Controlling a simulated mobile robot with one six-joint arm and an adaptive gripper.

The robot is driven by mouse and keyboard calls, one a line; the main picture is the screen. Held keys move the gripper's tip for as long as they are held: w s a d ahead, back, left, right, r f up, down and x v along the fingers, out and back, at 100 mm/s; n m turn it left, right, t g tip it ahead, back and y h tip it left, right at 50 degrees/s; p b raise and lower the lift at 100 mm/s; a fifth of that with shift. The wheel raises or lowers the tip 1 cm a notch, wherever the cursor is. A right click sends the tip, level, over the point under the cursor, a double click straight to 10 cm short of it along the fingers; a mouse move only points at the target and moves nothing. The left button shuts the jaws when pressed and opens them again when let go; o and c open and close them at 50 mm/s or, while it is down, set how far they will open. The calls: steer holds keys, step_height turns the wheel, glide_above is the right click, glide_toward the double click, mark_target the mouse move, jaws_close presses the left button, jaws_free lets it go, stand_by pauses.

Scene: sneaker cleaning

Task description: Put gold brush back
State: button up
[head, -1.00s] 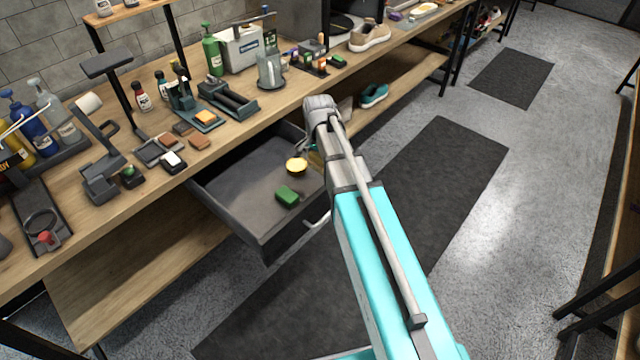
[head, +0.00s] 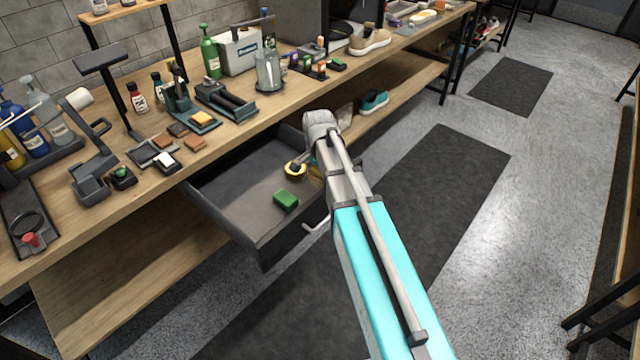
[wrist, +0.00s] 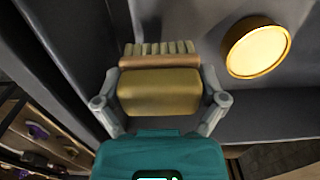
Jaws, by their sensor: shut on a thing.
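The gold brush (wrist: 160,92) is between the two grey fingers of my gripper (wrist: 162,98) in the wrist view. Its gold block faces the camera, with a brown strip and pale bristles on the far side. My gripper is shut on it. In the head view, my wrist hides most of the brush; only a small yellowish part (head: 316,175) shows beside it. My gripper is over the right part of the open drawer (head: 225,205). I cannot tell whether the brush touches the drawer floor.
A round gold-rimmed tin (wrist: 256,48) lies in the drawer close to the brush. A green block (head: 286,200) is nearer the drawer's front. The workbench (head: 75,225) above holds bottles, trays and tools. The drawer's left part is clear.

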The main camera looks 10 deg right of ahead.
mark_target(318, 183)
steer(key=shift+f, duration=0.15)
steer(key=shift+f+b, duration=1.8)
steer(key=shift+b, duration=0.1)
steer(key=shift+f, duration=0.15)
steer(key=o, duration=0.7)
steer(key=shift+r, duration=0.2)
step_height(318, 183, up, 12)
steer(key=p, duration=1.2)
steer(key=shift+s, duration=0.1)
